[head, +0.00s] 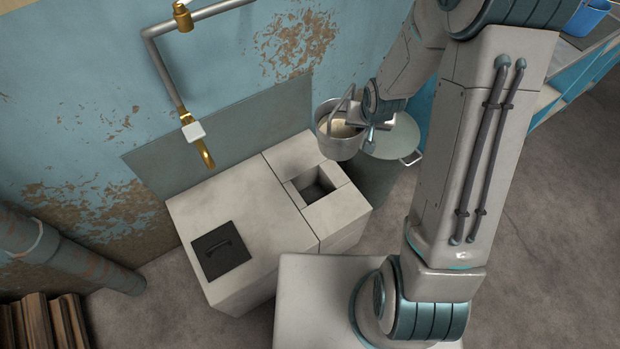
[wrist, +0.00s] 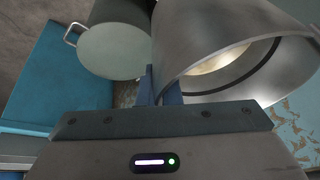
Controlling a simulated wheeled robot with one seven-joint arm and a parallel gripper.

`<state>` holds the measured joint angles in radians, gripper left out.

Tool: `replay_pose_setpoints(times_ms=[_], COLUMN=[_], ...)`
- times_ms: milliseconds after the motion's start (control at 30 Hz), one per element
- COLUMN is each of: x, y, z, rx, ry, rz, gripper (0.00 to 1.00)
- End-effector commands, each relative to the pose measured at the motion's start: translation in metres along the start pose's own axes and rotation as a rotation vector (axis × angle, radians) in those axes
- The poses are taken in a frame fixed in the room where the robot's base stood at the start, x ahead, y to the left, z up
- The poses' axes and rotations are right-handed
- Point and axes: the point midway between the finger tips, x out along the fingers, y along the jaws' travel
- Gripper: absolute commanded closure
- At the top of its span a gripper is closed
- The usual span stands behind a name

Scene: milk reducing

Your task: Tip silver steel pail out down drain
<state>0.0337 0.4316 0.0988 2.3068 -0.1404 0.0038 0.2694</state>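The silver steel pail (head: 340,152) is at the back right of the pale block, near the wall, and looks roughly upright. It holds a cream-coloured liquid (head: 338,128). The drain (head: 314,186) is a square opening in the block's right part, in front of and left of the pail. My gripper (head: 361,124) is at the pail's right side. In the wrist view the blue fingers (wrist: 162,86) close on the wall of the pail (wrist: 180,70) near its rim, with the liquid (wrist: 222,60) showing inside. The pail's underside is hidden.
A large can with a grey-green lid (head: 403,138) and side handle stands just right of the pail; it also shows in the wrist view (wrist: 114,52). A black hatch (head: 220,250) lies on the block's left part. A brass tap (head: 205,150) hangs from a wall pipe.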

Motion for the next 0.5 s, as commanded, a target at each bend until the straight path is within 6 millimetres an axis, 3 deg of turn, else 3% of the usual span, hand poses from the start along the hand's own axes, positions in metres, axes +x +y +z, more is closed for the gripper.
replay_pose_setpoints(times_ms=[500], x=[0.071], y=[-0.036], z=[0.035], rx=[0.13], ry=[0.016], rz=[0.055], gripper=[1.0])
